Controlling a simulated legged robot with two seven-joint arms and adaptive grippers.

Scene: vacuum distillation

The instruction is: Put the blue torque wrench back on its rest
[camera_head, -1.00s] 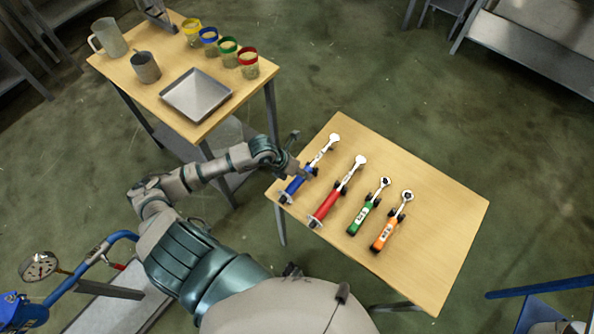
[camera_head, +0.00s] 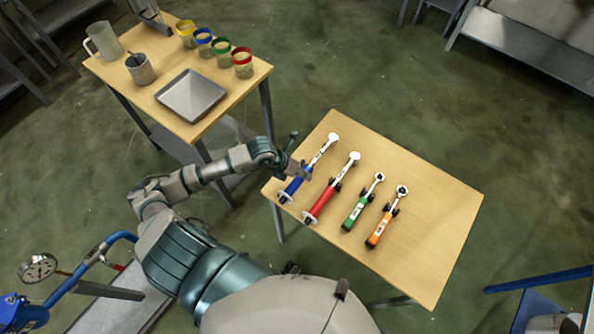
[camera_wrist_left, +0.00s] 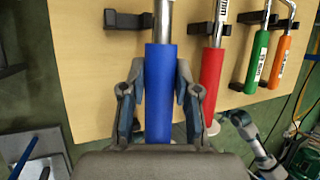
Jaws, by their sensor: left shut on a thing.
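The blue torque wrench (camera_head: 293,187) lies at the left end of the row on the wooden table, its silver head pointing to the far side. My left gripper (camera_head: 299,172) is at its blue handle. In the left wrist view the gripper (camera_wrist_left: 158,100) has a finger on each side of the blue handle (camera_wrist_left: 159,70), shut on it. The wrench's silver shaft runs by a dark rest (camera_wrist_left: 128,19) at the table; whether it bears on the rest cannot be told.
The red wrench (camera_head: 319,203) lies close to the right of the blue one, then the green wrench (camera_head: 354,212) and the orange wrench (camera_head: 379,228). The table's right part (camera_head: 430,220) is clear. A second table with a metal tray (camera_head: 191,96) and several jars stands at the upper left.

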